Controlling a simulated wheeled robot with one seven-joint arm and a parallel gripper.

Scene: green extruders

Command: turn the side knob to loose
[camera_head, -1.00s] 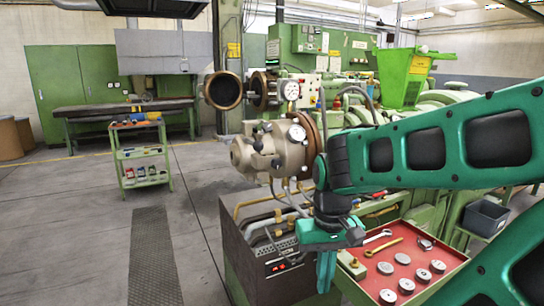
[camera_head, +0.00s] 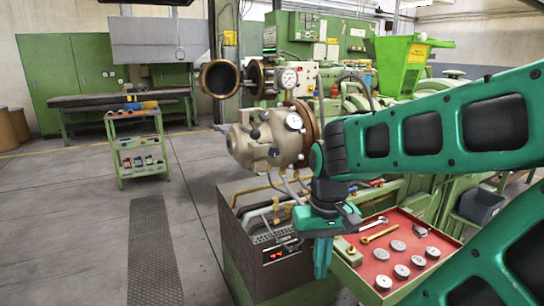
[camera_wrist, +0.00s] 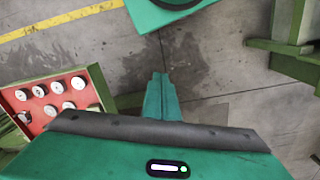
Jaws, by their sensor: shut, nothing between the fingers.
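The beige extruder head (camera_head: 243,146) stands left of my arm in the head view. Small dark knobs sit on it, one a black ball knob (camera_head: 255,134) on its near side. I cannot tell which of these is the side knob or how it is set. My gripper (camera_head: 322,262) points down below and to the right of the head, apart from it, by the front left of the red tray. In the wrist view my gripper (camera_wrist: 161,82) has its green fingers together with nothing between them, above the floor. The extruder head is not in the wrist view.
A red tray (camera_head: 437,237) with round discs and wrenches lies right of my gripper. A dark control cabinet (camera_head: 232,220) with hoses stands under the extruder head. A green trolley (camera_head: 139,172) stands at left. The floor (camera_head: 60,230) at front left is open.

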